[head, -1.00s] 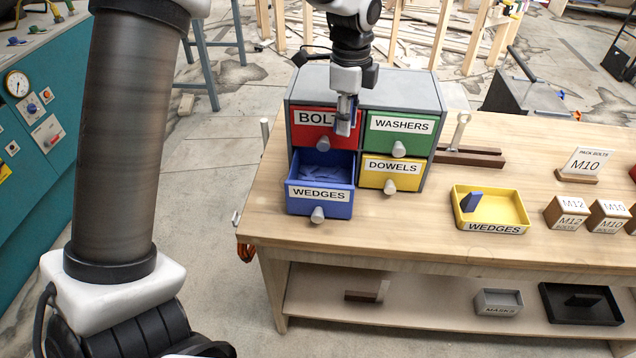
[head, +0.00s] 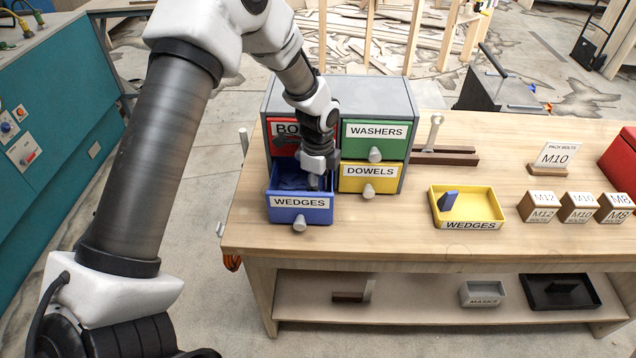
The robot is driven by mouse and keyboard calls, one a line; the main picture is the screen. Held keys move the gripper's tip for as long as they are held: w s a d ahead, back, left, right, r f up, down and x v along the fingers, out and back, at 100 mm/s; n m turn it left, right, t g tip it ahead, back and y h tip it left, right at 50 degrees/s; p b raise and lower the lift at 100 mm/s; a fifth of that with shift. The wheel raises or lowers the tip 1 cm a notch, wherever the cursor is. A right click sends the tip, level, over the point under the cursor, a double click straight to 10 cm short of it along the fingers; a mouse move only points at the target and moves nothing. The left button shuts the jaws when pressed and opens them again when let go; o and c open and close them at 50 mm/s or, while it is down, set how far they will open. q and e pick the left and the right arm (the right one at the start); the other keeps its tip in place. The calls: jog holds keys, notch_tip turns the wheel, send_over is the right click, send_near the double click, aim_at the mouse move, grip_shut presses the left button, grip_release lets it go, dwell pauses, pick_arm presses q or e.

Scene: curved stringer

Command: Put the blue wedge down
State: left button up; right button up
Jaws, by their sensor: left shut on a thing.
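The blue drawer labelled WEDGES (head: 271,208) is pulled open at the lower left of the grey cabinet. Blue pieces (head: 290,183) lie inside it, partly covered by my arm. My left gripper (head: 317,182) points down at the right side of this drawer, its fingertips low in its opening. It is shut on a blue wedge, which is mostly hidden by the fingers and the drawer. Another blue wedge (head: 447,201) stands in the left part of the yellow WEDGES tray (head: 485,217). My right gripper is out of view.
The red BOLTS drawer, the green WASHERS drawer (head: 375,137) and the yellow DOWELS drawer (head: 369,177) are shut around the open one. Wooden label blocks (head: 540,207) and a PACK BOLTS sign (head: 556,157) stand to the right. The bench front is clear.

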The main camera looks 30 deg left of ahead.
pick_arm(q)
jog(key=shift+f, duration=0.2)
jog(key=shift+f, duration=0.4)
jog(key=o, duration=0.6)
jog(key=shift+o, duration=0.2)
jog(key=shift+r, duration=0.15)
jog(key=shift+r, duration=0.4)
notch_tip(320, 180, up, 12)
jog(key=shift+r+b, duration=0.15)
jog(key=shift+b, duration=0.8)
